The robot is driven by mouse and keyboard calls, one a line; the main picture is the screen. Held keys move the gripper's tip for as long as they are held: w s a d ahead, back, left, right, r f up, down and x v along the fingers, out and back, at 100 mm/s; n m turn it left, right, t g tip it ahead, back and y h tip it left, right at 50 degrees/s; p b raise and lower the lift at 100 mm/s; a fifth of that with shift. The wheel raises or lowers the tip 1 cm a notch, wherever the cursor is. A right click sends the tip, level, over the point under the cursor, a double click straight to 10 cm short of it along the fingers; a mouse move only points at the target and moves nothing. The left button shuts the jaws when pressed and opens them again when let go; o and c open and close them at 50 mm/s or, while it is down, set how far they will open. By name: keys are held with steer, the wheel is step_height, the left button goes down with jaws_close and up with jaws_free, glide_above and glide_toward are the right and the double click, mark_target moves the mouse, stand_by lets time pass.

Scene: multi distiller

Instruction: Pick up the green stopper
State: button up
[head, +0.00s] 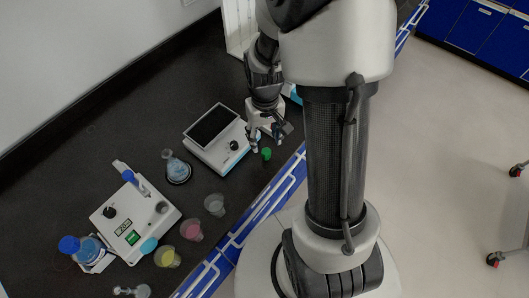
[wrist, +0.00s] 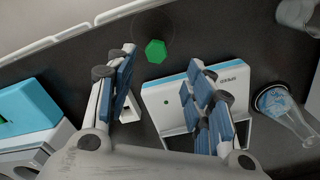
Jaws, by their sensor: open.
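The green stopper (head: 266,154) lies on the black bench top near its front edge, just right of the white device with a dark screen. In the wrist view the green stopper (wrist: 156,51) shows as a small green hexagon beyond the fingertips, in the gap between them. My gripper (head: 267,144) hangs close by the stopper in the head view. In the wrist view my gripper (wrist: 158,75) is open, its blue-padded fingers wide apart with nothing between them. The stopper is apart from both fingers.
The screen device (head: 216,138) stands left of my gripper. A flask (head: 176,167), several cups such as the pink one (head: 191,230), and a white instrument (head: 135,220) stand further left. A blue-capped bottle (head: 84,250) is at far left. The bench's blue front edge (head: 255,220) is near the stopper.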

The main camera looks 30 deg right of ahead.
mark_target(266, 151)
steer(key=f+b, duration=0.1)
steer(key=f, duration=0.2)
steer(key=f+b, duration=0.1)
steer(key=f, duration=0.2)
steer(key=f+b, duration=0.1)
steer(key=f, duration=0.2)
steer(key=shift+d+f, duration=0.15)
steer(key=shift+d, duration=0.1)
steer(key=c, duration=0.8)
